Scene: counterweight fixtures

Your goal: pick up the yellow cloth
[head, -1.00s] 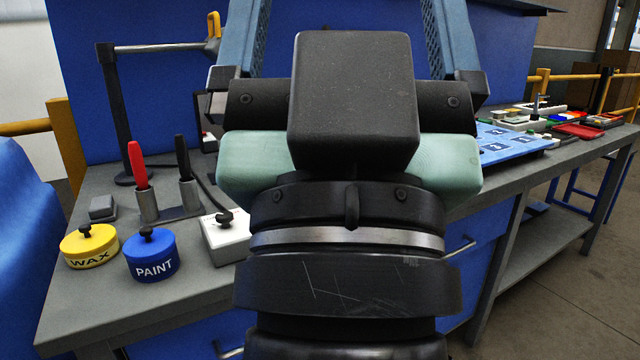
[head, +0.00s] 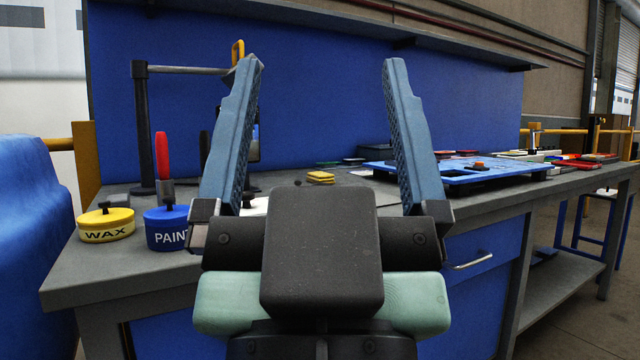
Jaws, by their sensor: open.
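A small folded yellow cloth (head: 320,178) appears to lie on the grey workbench, seen between my fingers in the head view. My gripper (head: 322,70) is open and empty, its two blue fingers pointing up and spread wide. The cloth is farther off, beyond the gripper, and nothing touches it. The black block of my gripper hides the bench just in front of the cloth.
On the grey bench (head: 110,262) stand a yellow WAX pot (head: 106,226) and a blue PAINT pot (head: 168,232) at left. A red-handled tool (head: 162,155) and a black post (head: 144,130) stand behind. A blue tray (head: 465,175) lies right of the cloth.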

